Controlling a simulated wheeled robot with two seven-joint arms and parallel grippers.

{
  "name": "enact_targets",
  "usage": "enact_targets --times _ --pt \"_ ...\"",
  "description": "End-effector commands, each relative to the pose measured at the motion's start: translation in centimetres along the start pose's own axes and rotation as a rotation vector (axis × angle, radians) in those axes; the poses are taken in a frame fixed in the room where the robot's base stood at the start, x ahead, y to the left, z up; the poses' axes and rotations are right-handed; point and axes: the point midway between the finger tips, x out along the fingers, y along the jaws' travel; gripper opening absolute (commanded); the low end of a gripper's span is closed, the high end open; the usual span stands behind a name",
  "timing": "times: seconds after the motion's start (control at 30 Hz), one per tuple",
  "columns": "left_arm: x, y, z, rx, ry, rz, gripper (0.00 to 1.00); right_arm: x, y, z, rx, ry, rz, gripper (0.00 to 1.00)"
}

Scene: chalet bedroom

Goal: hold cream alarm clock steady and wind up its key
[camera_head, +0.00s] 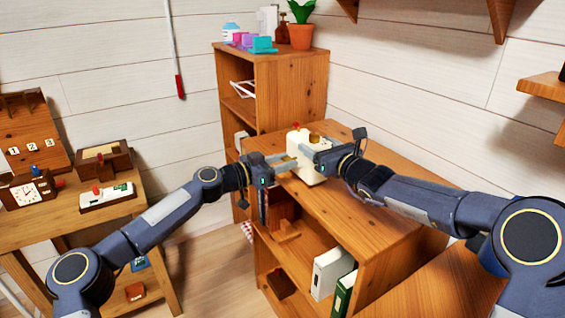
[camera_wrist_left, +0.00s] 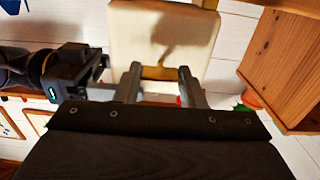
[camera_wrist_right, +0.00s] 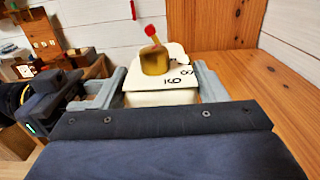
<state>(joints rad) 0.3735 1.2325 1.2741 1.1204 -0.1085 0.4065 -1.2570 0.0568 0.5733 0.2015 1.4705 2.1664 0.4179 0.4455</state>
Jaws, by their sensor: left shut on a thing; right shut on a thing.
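The cream alarm clock (camera_head: 312,177) stands upright on the wooden cabinet top. My right gripper (camera_head: 312,151) is shut on its body; in the right wrist view the fingers flank the clock (camera_wrist_right: 160,97), whose dark numerals and brass top piece with a red tip (camera_wrist_right: 155,60) show. My left gripper (camera_head: 290,162) reaches in from the left. In the left wrist view its fingers (camera_wrist_left: 159,75) are shut on the brass key (camera_wrist_left: 158,73) on the clock's plain cream back (camera_wrist_left: 150,40). The clock hides part of the right fingers in the head view.
The cabinet top (camera_head: 370,200) is clear in front of the clock. A taller shelf (camera_head: 285,95) behind holds a potted plant (camera_head: 301,30) and small items. A side table (camera_head: 60,225) at left carries a brown clock (camera_head: 27,190) and a white box (camera_head: 107,196).

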Motion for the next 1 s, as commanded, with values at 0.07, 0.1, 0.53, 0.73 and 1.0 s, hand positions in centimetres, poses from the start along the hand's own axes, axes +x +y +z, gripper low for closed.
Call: enact_targets --times 0.07,0.1,0.53,0.73,1.0 --pt "-0.06 -0.1 0.26 0.046 -0.003 -0.001 0.13 -0.03 -0.11 0.03 0.001 -0.001 -0.002 0.29" --pt "-0.06 -0.11 0.25 0.067 -0.003 -0.001 0.13 -0.03 -0.11 0.03 0.001 -0.001 -0.002 0.29" --pt "-0.08 -0.16 0.31 0.18 -0.005 -0.002 0.13 -0.04 -0.11 0.05 0.001 -0.001 -0.002 0.29" --pt "-0.08 -0.17 0.33 0.183 -0.005 -0.002 0.13 -0.04 -0.11 0.05 0.001 -0.001 -0.002 0.29" --pt "-0.08 -0.18 0.32 0.181 -0.005 -0.002 0.48 -0.04 -0.11 0.06 0.0 -0.001 -0.002 0.29"
